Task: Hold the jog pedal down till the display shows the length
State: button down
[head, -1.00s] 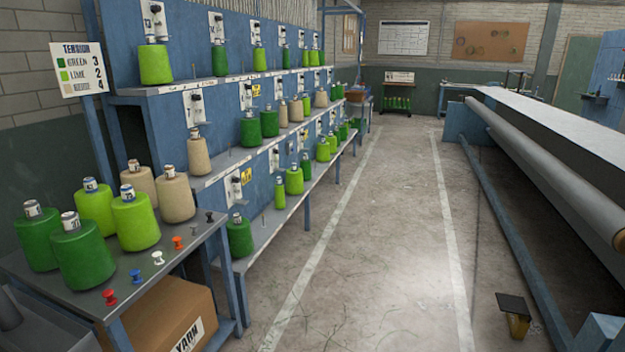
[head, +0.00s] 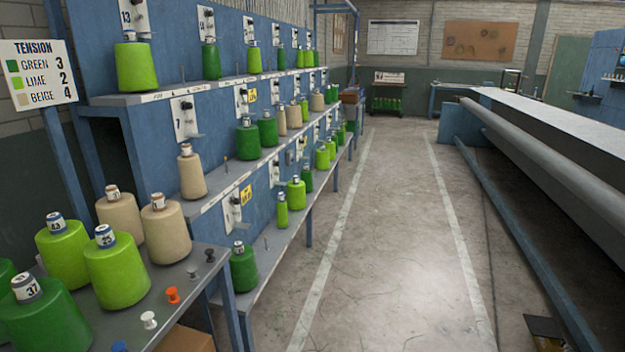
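What looks like the jog pedal (head: 544,328), a dark plate with some yellow on it, is on the floor at the bottom right. It lies beside the machine's blue lower rail and is partly cut off by the bottom edge. I cannot tell whether it is pressed. No lit display or length reading can be made out. My gripper is not in view.
A blue creel rack (head: 160,128) with green, lime and beige yarn cones lines the left. A grey table (head: 195,285) with cones and coloured pegs is near left. A long roller (head: 555,172) runs along the right. The marked aisle (head: 385,235) between is clear.

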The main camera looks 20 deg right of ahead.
aim_at(540, 326)
jog(key=i+l+z, duration=0.1)
jog(key=i+z, duration=0.35)
jog(key=i, duration=0.25)
jog(key=i+j+z, duration=0.15)
jog(key=i+z, duration=0.3)
jog(key=i, duration=0.2)
jog(key=i+l+z, duration=0.1)
jog(key=i+z, duration=0.3)
jog(key=i, duration=0.5)
jog(key=i+j+z, duration=0.15)
jog(key=i+z, duration=0.25)
jog(key=i, duration=0.9)
